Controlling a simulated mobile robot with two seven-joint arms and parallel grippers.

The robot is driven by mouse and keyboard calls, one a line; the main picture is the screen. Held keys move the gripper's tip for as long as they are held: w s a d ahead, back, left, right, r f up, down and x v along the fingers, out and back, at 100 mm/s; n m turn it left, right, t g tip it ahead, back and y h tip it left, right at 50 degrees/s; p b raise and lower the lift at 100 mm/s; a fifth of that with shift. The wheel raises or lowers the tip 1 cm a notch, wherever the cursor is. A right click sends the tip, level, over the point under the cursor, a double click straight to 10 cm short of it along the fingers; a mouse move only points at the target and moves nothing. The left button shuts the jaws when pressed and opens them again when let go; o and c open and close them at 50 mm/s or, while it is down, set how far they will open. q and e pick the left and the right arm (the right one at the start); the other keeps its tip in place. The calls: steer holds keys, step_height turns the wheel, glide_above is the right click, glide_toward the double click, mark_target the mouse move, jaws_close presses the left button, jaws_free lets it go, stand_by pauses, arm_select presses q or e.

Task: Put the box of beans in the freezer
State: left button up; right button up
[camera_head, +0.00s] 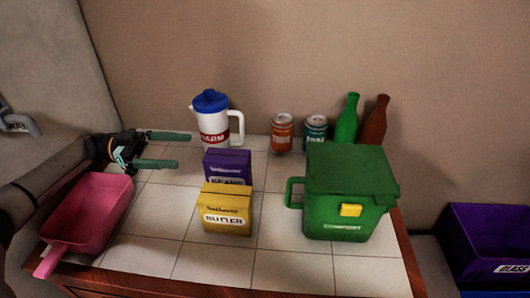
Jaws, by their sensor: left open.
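The box of beans (228,164) is a purple box standing on the tiled counter, behind a yellow butter box (228,209) that hides its lower front. My left gripper (177,149) comes in from the left. Its two green fingers are spread apart with nothing between them, and they point right, to the left of the beans box and apart from it. My right gripper does not show. No freezer can be made out in this view.
A white pitcher (213,124) with a blue lid stands behind the beans. A green compost bin (347,195) is at right, with cans (282,132) and bottles (346,120) behind. A pink scoop-like container (88,215) lies below my left arm. The counter's front middle is clear.

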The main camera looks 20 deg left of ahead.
arm_select(q)
steer(key=d, duration=0.2)
steer(key=p, duration=0.2)
glide_toward(249, 161)
steer(key=w, duration=0.1)
steer(key=x, duration=0.2)
steer(key=p+x, duration=0.1)
steer(key=x, duration=0.1)
steer(key=shift+s+f, duration=0.2)
steer(key=shift+f, duration=0.05)
steer(key=shift+w+d+f, duration=0.1)
steer(key=shift+w+d, duration=0.05)
steer(key=shift+d, duration=0.4)
jaws_close()
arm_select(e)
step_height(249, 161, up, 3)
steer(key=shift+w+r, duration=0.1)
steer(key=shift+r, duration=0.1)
